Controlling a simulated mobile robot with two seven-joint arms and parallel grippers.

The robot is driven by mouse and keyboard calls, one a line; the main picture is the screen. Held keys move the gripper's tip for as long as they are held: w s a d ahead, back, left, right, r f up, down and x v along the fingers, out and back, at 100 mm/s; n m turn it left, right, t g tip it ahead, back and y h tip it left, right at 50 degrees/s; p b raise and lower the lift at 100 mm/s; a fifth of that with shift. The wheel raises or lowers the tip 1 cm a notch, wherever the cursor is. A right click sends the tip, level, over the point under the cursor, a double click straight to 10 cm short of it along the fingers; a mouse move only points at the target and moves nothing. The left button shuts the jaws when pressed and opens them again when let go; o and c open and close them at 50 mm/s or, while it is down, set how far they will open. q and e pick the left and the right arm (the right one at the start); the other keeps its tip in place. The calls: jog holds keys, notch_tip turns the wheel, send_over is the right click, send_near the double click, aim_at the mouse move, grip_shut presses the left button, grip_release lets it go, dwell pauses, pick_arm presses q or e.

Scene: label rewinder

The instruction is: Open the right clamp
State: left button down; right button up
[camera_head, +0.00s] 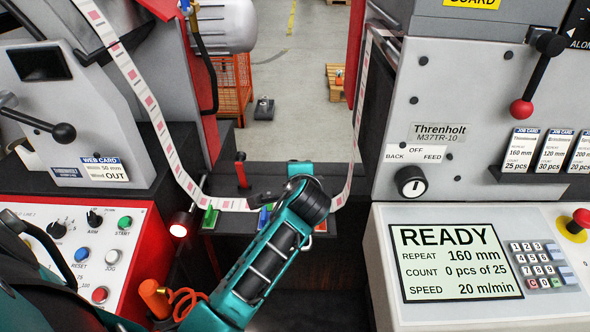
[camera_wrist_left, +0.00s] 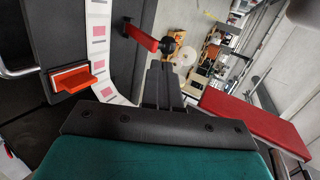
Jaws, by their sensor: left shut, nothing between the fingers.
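The right clamp is orange-red; in the head view only a small part of it (camera_head: 320,226) shows beside my left arm. In the left wrist view an orange-red clamp (camera_wrist_left: 80,80) sits left of my fingers, beside the printed label web (camera_wrist_left: 98,50). I cannot tell whether it is open or shut. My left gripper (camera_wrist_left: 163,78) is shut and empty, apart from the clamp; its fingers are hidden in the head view. A green clamp (camera_head: 211,217) and a blue clamp (camera_head: 264,217) stand left of my arm. My right gripper is not in view.
A red lever (camera_head: 240,170) stands behind the clamps; a red-handled lever (camera_wrist_left: 140,38) is close to my fingertips in the wrist view. The label web (camera_head: 160,125) hangs between the left machine and the right cabinet. The control panel (camera_head: 380,260) reads READY.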

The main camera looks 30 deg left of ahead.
pick_arm(q)
jog(key=r+x, duration=0.1)
jog(key=x, duration=0.5)
jog(key=shift+w+a, duration=0.2)
jog(key=shift+w, duration=0.05)
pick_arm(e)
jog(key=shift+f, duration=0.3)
pick_arm(q)
jog(key=shift+w+f, duration=0.1)
